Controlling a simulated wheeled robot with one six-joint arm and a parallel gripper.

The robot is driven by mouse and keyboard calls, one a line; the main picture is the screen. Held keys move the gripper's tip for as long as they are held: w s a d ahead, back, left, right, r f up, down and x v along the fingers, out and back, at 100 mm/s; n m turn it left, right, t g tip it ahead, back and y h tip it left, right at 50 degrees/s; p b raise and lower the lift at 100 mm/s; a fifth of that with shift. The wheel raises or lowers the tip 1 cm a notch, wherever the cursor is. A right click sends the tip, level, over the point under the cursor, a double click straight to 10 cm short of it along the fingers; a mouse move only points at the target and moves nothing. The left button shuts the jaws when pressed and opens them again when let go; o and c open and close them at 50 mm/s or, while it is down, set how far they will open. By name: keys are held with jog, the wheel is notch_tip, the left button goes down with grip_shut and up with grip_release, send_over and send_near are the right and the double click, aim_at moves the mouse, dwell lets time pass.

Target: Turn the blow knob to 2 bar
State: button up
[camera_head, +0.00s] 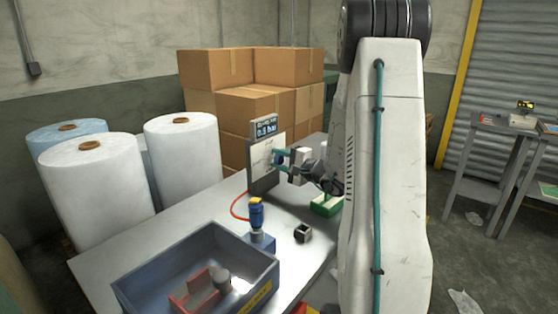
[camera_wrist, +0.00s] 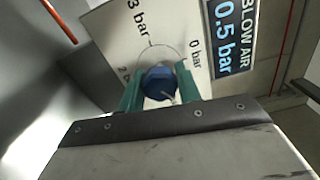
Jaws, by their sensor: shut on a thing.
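The blow knob (camera_wrist: 159,84) is blue and sits on a white dial plate (camera_wrist: 125,30) with bar marks around it. In the wrist view I can read "0 bar" and "3 bar", and another mark is partly hidden by a finger. The display (camera_wrist: 234,35) reads "BLOW AIR 0.5 bar". My gripper (camera_wrist: 160,90) has its teal fingers on both sides of the knob and is shut on it. In the head view my gripper (camera_head: 279,159) is at the upright panel (camera_head: 259,165) on the table, under the small display (camera_head: 265,128).
Cardboard boxes (camera_head: 216,70) and white rolls (camera_head: 95,190) stand behind.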

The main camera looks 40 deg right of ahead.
jog(key=m, duration=0.6)
jog(key=shift+m, duration=0.3)
jog(key=m, duration=1.1)
jog(key=shift+f+m, duration=0.1)
jog(key=shift+m, duration=0.3)
jog(key=m, duration=0.5)
jog(key=shift+m, duration=0.3)
jog(key=o, duration=1)
jog(key=shift+c, duration=0.2)
jog(key=s+d, duration=0.1)
jog(key=s, duration=0.6)
jog(key=shift+s, duration=0.4)
